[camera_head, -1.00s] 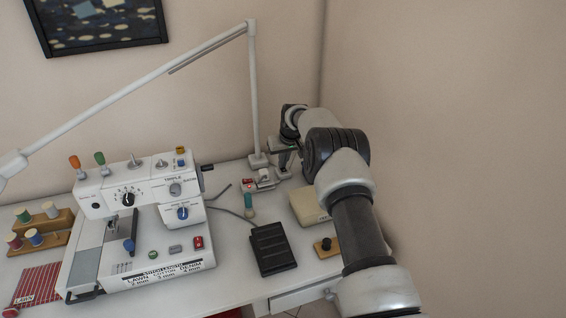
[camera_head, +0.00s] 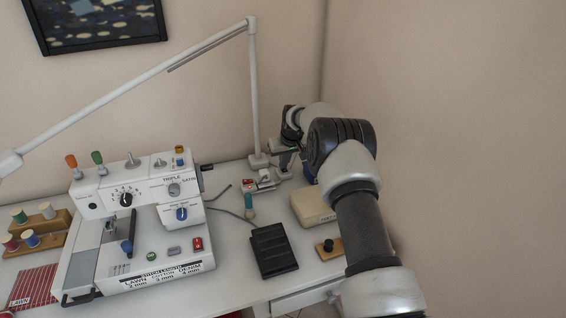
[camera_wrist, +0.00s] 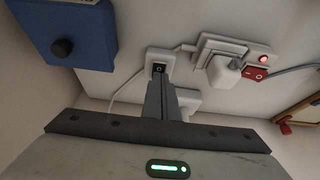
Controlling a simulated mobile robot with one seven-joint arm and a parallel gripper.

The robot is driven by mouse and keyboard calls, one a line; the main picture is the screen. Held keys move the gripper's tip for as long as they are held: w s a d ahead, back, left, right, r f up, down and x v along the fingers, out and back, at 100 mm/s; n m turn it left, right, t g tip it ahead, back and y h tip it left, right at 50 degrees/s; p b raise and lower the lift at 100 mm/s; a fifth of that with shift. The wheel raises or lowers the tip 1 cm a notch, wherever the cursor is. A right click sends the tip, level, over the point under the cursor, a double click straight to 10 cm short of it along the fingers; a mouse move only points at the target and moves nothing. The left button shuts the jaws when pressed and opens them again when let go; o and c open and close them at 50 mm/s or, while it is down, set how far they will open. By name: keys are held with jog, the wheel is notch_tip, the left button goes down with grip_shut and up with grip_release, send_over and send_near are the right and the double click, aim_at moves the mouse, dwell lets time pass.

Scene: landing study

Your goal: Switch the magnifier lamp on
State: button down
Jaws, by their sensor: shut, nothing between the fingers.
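In the head view my gripper (camera_head: 283,172) is small and partly hidden, near the lamp's foot.
A power strip (camera_wrist: 225,47) with a plug, lit red light and red switch (camera_wrist: 255,73) lies close right of my fingers. A blue box (camera_wrist: 80,25) with a black knob is at left. A sewing machine (camera_head: 130,235), black pedal (camera_head: 273,250) and beige box (camera_head: 313,206) occupy the table.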

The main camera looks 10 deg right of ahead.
jog(key=shift+s+d+f, duration=0.15)
jog(key=shift+s+f, duration=0.35)
jog(key=shift+f, duration=0.1)
jog(key=w+p+v, duration=0.1)
jog(key=p+v, duration=0.1)
jog(key=v, duration=1.6)
jog(key=shift+r, duration=0.35)
